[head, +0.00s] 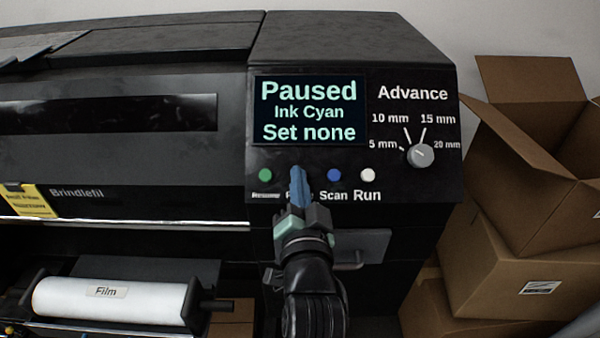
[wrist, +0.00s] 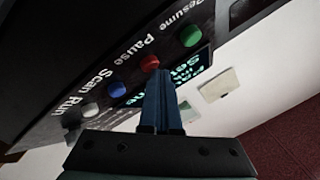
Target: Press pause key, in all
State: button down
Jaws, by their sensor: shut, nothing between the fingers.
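I cannot tell whether the tips touch the key. The display (head: 309,110) reads "Paused", "Ink Cyan", "Set none". The green Resume key (head: 265,175) is left of my fingers. The blue Scan key (head: 334,174) and the white Run key (head: 368,174) are to the right.
The Advance knob (head: 420,155) is at the panel's right, its mark toward 5 mm. A handle (head: 362,247) sits below the keys. A film roll (head: 110,299) lies at lower left. Cardboard boxes (head: 515,265) stand at the right.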

jog(key=shift+s+r+p, duration=0.5)
jog(key=shift+s, duration=0.05)
jog(key=shift+s+r+p, duration=1.7)
jog(key=shift+s+r, duration=0.1)
